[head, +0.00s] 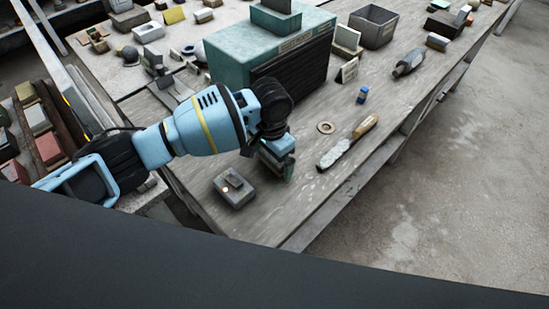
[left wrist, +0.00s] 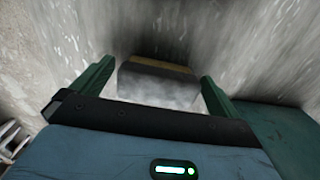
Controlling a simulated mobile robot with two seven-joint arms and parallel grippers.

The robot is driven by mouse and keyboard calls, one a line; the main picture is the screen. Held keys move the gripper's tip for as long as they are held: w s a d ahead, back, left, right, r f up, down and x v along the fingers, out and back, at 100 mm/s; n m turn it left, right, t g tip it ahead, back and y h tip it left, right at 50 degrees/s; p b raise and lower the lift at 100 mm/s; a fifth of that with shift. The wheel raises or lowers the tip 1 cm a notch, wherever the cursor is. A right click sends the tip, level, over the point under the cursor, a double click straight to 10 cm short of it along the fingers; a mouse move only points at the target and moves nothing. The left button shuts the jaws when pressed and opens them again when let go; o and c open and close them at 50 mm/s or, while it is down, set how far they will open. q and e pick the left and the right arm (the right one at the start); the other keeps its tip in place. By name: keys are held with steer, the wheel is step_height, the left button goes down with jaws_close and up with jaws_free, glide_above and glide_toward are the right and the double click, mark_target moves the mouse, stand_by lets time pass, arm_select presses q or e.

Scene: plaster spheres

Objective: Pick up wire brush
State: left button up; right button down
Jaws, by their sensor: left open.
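What looks like the wire brush (head: 347,143) lies on the workbench in the head view, with a tan wooden handle and a pale grey, speckled head. My left gripper (head: 283,166) is low over the bench, to the left of the brush and apart from it. In the left wrist view my left gripper's green fingers (left wrist: 155,84) are spread apart with nothing held. A blurred block with a tan top and grey face (left wrist: 158,82) shows ahead between them; it may be the brush, but I cannot be sure. My right gripper is not in view.
A grey box-like device (head: 234,188) sits left of the gripper. A flat ring (head: 326,128), a small blue item (head: 362,95) and a dark tool (head: 409,63) lie on the bench (head: 290,215). A large teal case (head: 240,62) stands behind my arm. The bench's right edge runs close past the brush.

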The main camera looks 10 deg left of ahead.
arm_select(q)
steer(key=c, duration=0.9)
steer(key=shift+r, duration=0.2)
steer(key=shift+r, duration=0.6)
step_height(320, 180, up, 2)
steer(key=shift+w+r, duration=0.1)
steer(key=shift+r, duration=0.15)
steer(key=s+d, duration=0.3)
steer(key=s, duration=0.1)
steer(key=s+d+p, duration=0.1)
steer(key=s+d, duration=0.3)
steer(key=s+d+r, duration=0.1)
steer(key=s+d, duration=0.2)
steer(key=s, duration=0.1)
steer(key=shift+s+d, duration=0.15)
steer(key=shift+s, duration=0.05)
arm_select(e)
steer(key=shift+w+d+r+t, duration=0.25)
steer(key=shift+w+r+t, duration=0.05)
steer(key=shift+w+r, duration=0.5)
